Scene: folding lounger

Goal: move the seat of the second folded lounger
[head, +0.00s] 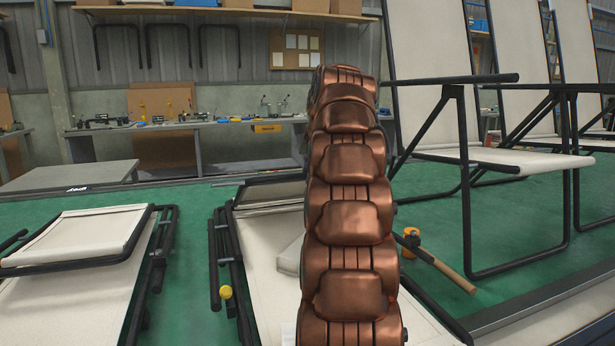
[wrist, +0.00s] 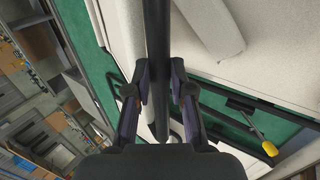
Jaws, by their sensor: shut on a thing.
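The second folded lounger (head: 258,265) lies on the green floor in the middle of the head view, with cream fabric and black tubes. My copper arm covers much of it. A yellow knob (head: 226,292) sits on its left side; a yellow knob (wrist: 269,148) also shows in the wrist view. My gripper (wrist: 160,78) is shut on a black tube (wrist: 158,35) that runs between its fingers in the wrist view. Cream fabric lies just beyond the tube. The gripper and its hold are hidden behind my arm in the head view.
Another folded lounger (head: 78,238) lies to the left, with green floor between the two. Unfolded loungers (head: 480,160) stand at the right. A mallet (head: 440,265) lies beside the second lounger. A grey platform (head: 70,178) and a workbench (head: 200,128) are behind.

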